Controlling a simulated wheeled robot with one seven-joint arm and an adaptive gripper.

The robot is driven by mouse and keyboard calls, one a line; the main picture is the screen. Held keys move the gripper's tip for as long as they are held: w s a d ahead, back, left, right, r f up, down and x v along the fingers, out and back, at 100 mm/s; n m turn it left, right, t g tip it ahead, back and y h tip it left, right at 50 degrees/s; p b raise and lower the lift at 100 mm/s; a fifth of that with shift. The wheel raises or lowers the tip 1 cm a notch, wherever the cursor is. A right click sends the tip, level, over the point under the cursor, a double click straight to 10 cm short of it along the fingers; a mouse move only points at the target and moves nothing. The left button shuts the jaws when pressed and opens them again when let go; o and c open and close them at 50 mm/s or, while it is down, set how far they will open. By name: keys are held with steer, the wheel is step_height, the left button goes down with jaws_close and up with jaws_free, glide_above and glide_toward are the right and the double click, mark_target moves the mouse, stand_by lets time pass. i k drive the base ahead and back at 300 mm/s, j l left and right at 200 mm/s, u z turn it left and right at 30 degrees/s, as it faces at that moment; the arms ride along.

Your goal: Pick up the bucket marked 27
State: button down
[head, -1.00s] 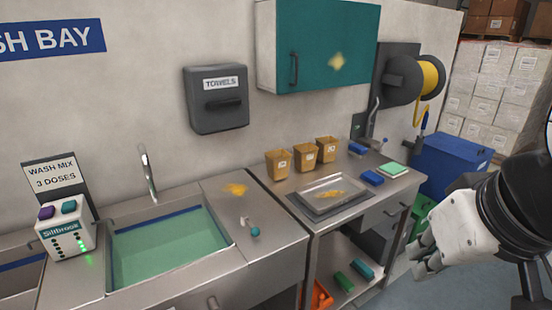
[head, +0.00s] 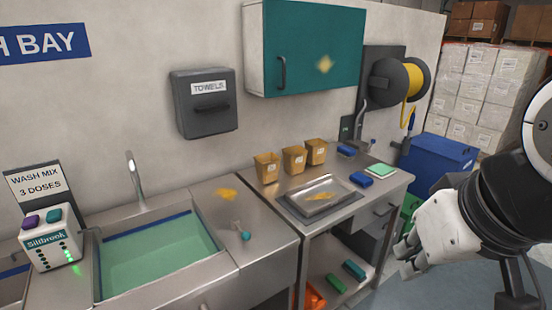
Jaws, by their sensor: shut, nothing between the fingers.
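Three small tan buckets stand upright in a row at the back of the steel counter: a left bucket (head: 266,171), a middle bucket (head: 294,161) and a right bucket (head: 316,152). Each has a pale label on its front, but the markings are too small to read, so I cannot tell which is 27. My gripper (head: 403,258) is at the lower right, in front of the counter's right end and well apart from the buckets. It is shut and empty.
A steel tray with a yellow smear (head: 318,196) lies in front of the buckets. Blue blocks (head: 361,179) and a green-and-white pad (head: 380,170) are to its right. A water-filled sink (head: 157,258) is at left. A teal cabinet (head: 305,50) hangs above.

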mark_target(294, 158)
steer(key=i+l+u, duration=0.25)
steer(key=i+l, duration=0.25)
steer(key=i+l+u, duration=0.25)
steer(key=i+l, duration=0.2)
steer(key=l, duration=0.25)
steer(key=i+l+u, duration=0.15)
steer(key=l, duration=0.2)
steer(key=i+l+u, duration=0.1)
steer(key=i+l, duration=0.15)
steer(key=l, duration=0.15)
steer(key=i+l+u, duration=0.15)
steer(key=l, duration=0.2)
steer(key=i+l+u, duration=0.1)
steer(key=l, duration=0.3)
steer(key=i, duration=0.05)
